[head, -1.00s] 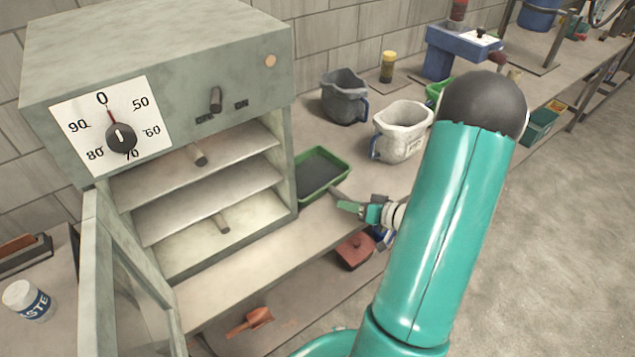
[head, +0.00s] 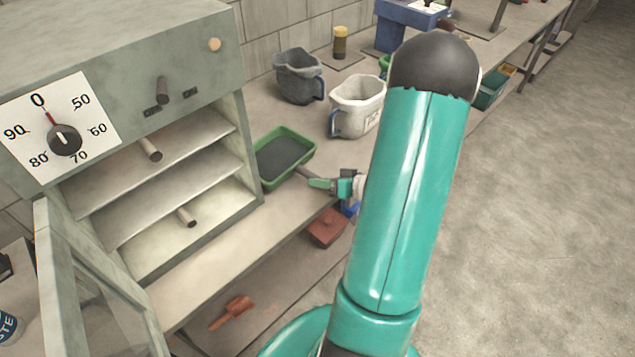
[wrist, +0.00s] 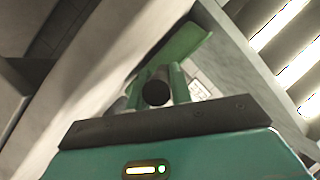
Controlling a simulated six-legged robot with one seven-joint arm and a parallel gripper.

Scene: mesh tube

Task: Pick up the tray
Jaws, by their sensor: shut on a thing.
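The tray (head: 279,179) is a shallow green box with a dark grey inside and a rod-like handle, on the bench just right of the oven in the head view. My gripper (head: 319,183) is at the tray's near right side, shut on the handle (head: 305,173). In the wrist view the handle's round dark end (wrist: 156,88) sits between the green fingers, and part of the green tray (wrist: 186,43) shows beyond. I cannot tell whether the tray is clear of the bench. My arm hides the space to the right.
The grey oven (head: 90,50) stands at left with its door (head: 75,280) open and shelves inside. A dark jug (head: 299,78) and a white jug (head: 355,105) stand behind the tray. A red object (head: 326,228) and an orange scoop (head: 232,312) are below the bench. Floor at right is clear.

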